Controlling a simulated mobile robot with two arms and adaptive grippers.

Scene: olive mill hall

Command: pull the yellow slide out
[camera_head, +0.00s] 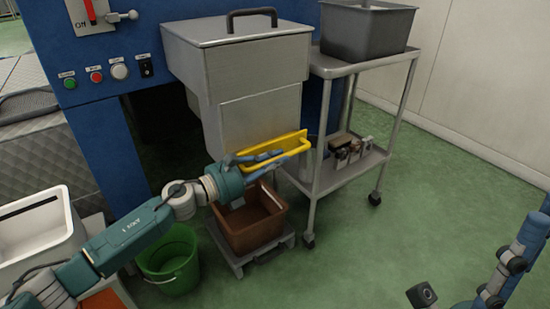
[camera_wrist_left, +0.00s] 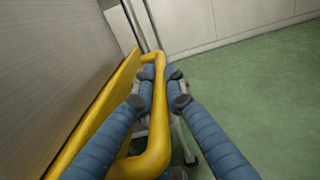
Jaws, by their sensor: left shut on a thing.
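The yellow slide (camera_head: 286,141) is a flat yellow plate with a bar handle, at the lower front of the grey metal hopper (camera_head: 245,90). My left gripper (camera_head: 262,160) is shut on the slide's handle. In the left wrist view, my left gripper's blue fingers (camera_wrist_left: 160,85) lie on both sides of the yellow handle bar (camera_wrist_left: 158,120). The slide's plate (camera_wrist_left: 105,105) lies along the hopper's wall there. How far the plate reaches inside the hopper is hidden.
A brown crate (camera_head: 243,238) stands below the slide on a low grey base. A green bucket (camera_head: 168,265) is to its left. A metal trolley (camera_head: 345,172) with a grey bin (camera_head: 365,28) stands close on the right. The green floor beyond the trolley is clear.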

